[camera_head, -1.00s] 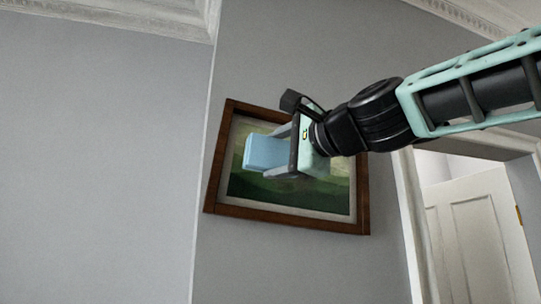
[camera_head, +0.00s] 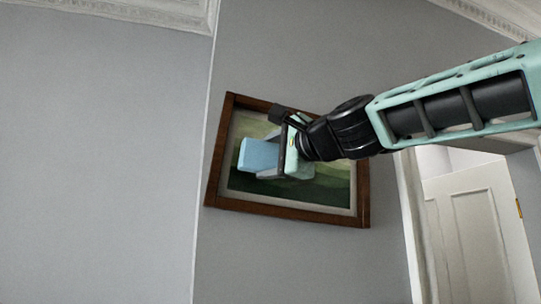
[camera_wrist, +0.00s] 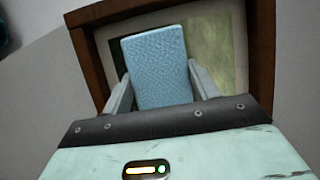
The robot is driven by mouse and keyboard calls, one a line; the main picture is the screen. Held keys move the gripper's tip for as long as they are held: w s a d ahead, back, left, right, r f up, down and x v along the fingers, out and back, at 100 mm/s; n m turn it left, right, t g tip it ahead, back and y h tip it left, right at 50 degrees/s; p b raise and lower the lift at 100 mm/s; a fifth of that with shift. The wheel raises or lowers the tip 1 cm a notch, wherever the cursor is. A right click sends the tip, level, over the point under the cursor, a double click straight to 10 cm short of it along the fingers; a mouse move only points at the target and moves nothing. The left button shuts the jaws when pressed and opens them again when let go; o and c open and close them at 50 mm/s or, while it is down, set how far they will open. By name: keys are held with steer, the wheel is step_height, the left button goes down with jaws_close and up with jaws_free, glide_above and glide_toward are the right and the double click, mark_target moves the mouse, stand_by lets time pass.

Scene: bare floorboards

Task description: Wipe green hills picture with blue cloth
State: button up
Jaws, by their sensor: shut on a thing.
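The green hills picture (camera_head: 317,197) hangs on the grey wall in a brown wooden frame, and it also shows behind the cloth in the wrist view (camera_wrist: 228,62). My gripper (camera_head: 268,158) is in front of the picture's left half. It is shut on the blue cloth (camera_head: 257,155), a light blue folded block. In the wrist view the cloth (camera_wrist: 157,66) stands between the two grey fingers (camera_wrist: 162,88). The cloth overlaps the picture's left part in both views. I cannot tell whether it touches the surface. My gripper and arm hide the picture's middle and upper right.
A white door (camera_head: 475,235) and its white frame (camera_head: 412,225) stand to the right of the picture. A wall corner (camera_head: 203,150) runs just left of the picture. The grey wall (camera_head: 95,160) on the left is bare.

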steer(key=shift+w+a, duration=0.25)
steer(key=shift+w, duration=0.75)
stand_by(0.4)
